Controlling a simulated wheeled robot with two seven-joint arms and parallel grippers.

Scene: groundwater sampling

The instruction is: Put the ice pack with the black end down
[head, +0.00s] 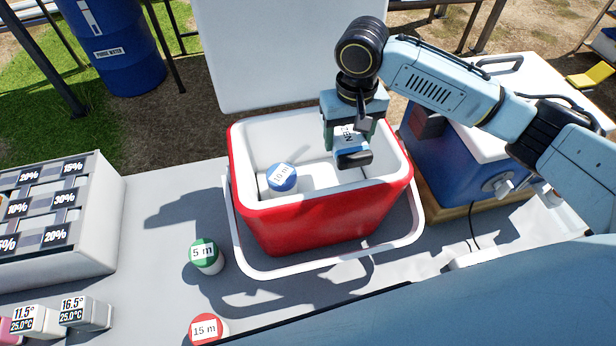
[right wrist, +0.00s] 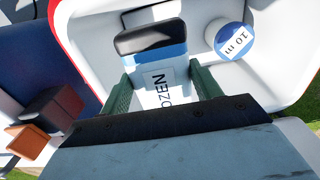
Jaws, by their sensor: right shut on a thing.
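My right gripper (head: 352,120) is shut on the ice pack (head: 350,143), a blue and white block with dark lettering and a black end. It holds the pack over the right part of the open red cooler (head: 310,225), with the black end pointing downward. In the right wrist view the ice pack (right wrist: 160,62) sits between the two green fingers (right wrist: 160,95), its black end away from the gripper. I cannot tell whether the pack touches the cooler's floor. My left gripper is not in view.
A blue-capped 10 m bottle (head: 281,178) stands in the cooler's left part. The cooler stands in a white tray (head: 250,272). A green-capped 5 m bottle (head: 205,254) and red-capped 15 m bottle (head: 207,328) stand left of it. A blue box (head: 450,150) is close on the right.

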